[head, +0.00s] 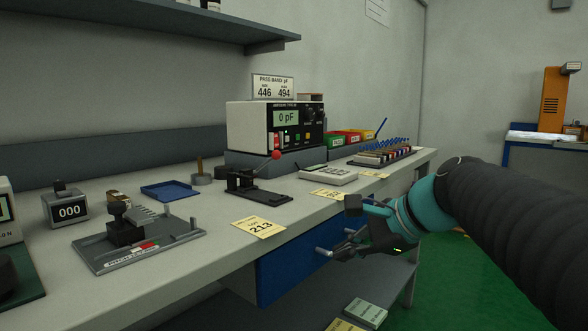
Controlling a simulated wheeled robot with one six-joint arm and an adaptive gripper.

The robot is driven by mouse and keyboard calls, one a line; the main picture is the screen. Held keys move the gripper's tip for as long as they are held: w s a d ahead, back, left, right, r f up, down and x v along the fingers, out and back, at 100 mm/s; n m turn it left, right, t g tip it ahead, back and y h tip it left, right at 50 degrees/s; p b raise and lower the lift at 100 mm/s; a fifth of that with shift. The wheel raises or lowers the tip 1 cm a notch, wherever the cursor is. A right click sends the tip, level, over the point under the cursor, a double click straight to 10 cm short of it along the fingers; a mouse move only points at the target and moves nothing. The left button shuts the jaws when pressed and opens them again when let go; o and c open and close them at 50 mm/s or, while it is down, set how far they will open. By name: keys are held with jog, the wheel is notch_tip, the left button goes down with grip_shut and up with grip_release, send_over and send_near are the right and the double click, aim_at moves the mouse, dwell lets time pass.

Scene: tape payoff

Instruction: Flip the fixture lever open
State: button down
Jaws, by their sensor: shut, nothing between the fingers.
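The black fixture (250,184) sits on the bench in front of the meter. Its lever carries a red ball knob (277,155), which stands raised above the right part of the fixture base. Whether the fixture holds a part is too small to tell. My gripper (340,248) is at the right of the fixture, lower than the bench top and in front of its edge, close to the blue drawer (283,268). It is shut and empty, apart from the lever.
The meter (275,126) reading 0 pF stands behind the fixture. A yellow card (258,227) marked 213 lies at the bench's front edge. A handheld device (328,175) lies right of the fixture, and a blue tray (169,191) to its left. A pitch-setting fixture (170,248) is further left.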

jog(key=w+r+m+y, duration=0.1)
jog(key=w+r, duration=0.1)
jog(key=w+r+m+y, duration=0.1)
jog(key=w+m, duration=0.1)
jog(key=w, duration=0.1)
jog(key=w+r+m+t, duration=0.1)
jog(key=w+r, duration=0.1)
jog(key=shift+w+r+y+b, duration=0.15)
jog(key=shift+r+y+b, duration=0.15)
jog(key=shift+y+b, duration=0.1)
jog(key=w+d+r+m+y, duration=0.1)
jog(key=w+r+m+y, duration=0.2)
jog(key=w+r+m, duration=0.1)
notch_tip(320, 180, up, 2)
jog(key=shift+w+d+r+t+b, duration=0.1)
jog(key=shift+w+d+t+b, duration=0.25)
jog(key=shift+w, duration=0.35)
jog(key=shift+a, duration=0.15)
jog(key=x, duration=0.9)
jog(key=shift+a+b, duration=0.1)
jog(key=shift+b, duration=0.3)
jog(key=a, duration=0.1)
jog(key=w+a+r, duration=0.1)
jog(key=shift+w+a+r, duration=0.15)
jog(key=shift+w+a, duration=0.1)
jog(key=shift+a, duration=0.1)
jog(key=shift+w+a+r, duration=0.25)
jog(key=shift+a+r, duration=0.05)
jog(key=shift+a, duration=0.15)
